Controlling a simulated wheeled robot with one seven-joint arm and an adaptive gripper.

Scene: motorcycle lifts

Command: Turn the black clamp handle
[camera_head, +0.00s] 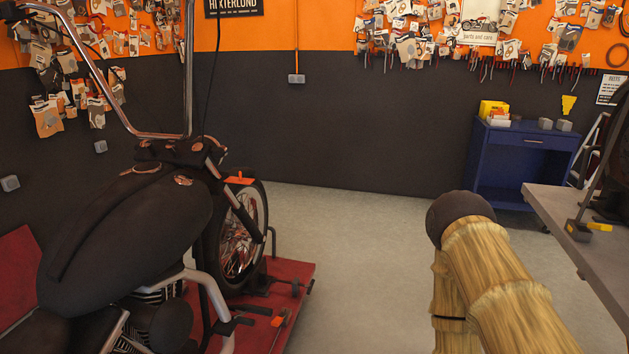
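A red motorcycle lift (300,268) lies on the floor under a dark motorcycle (130,225). Around the front wheel (238,245) are several small dark fittings. A black bar with small ends (295,287) sticks out at the lift's right edge, beside the wheel. Another short black piece (243,321) lies nearer, by a rod with an orange end. I cannot tell for sure which of these is the black clamp handle. A wood-patterned arm part of mine with a dark rounded end stands at lower right, apart from the lift. My gripper does not show.
A grey workbench (560,215) with a dark upright stand is at the right edge. A blue cabinet (515,165) stands by the back wall. The grey floor (360,240) between lift and bench is open. Handlebars (187,70) rise high at left.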

